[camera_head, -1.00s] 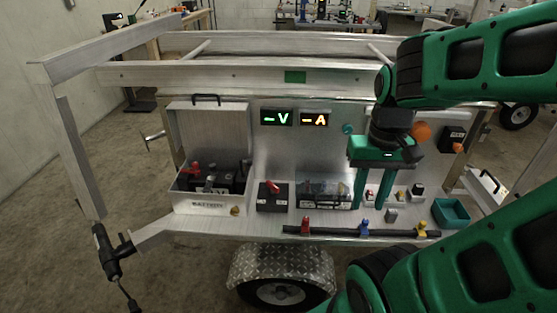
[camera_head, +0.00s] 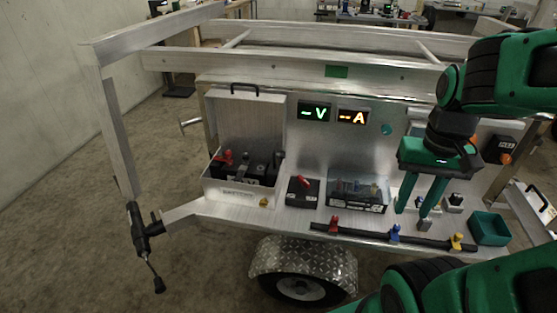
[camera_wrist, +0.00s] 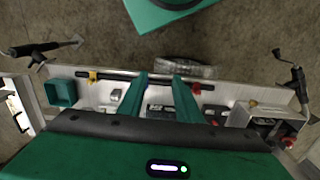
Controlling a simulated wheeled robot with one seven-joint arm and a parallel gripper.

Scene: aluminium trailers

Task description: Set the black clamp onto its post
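The black clamp cannot be picked out with certainty. Dark shapes stand on the battery (camera_head: 250,172) inside the open metal box at the left, beside a red clamp (camera_head: 226,158). Which post is the clamp's own, I cannot tell. My gripper (camera_head: 412,216) is open and empty, pointing down over the right part of the trailer shelf. Its right finger is in front of a small grey block; contact cannot be told. In the wrist view, my gripper (camera_wrist: 163,84) shows a clear gap between its fingers.
A black bar with red (camera_head: 333,223), blue (camera_head: 395,233) and yellow (camera_head: 457,241) pieces runs along the shelf front. A green bin (camera_head: 489,229) stands at the right. A small black battery (camera_head: 302,191) and a clear-covered box (camera_head: 358,195) stand mid-shelf. The box lid (camera_head: 245,115) is raised.

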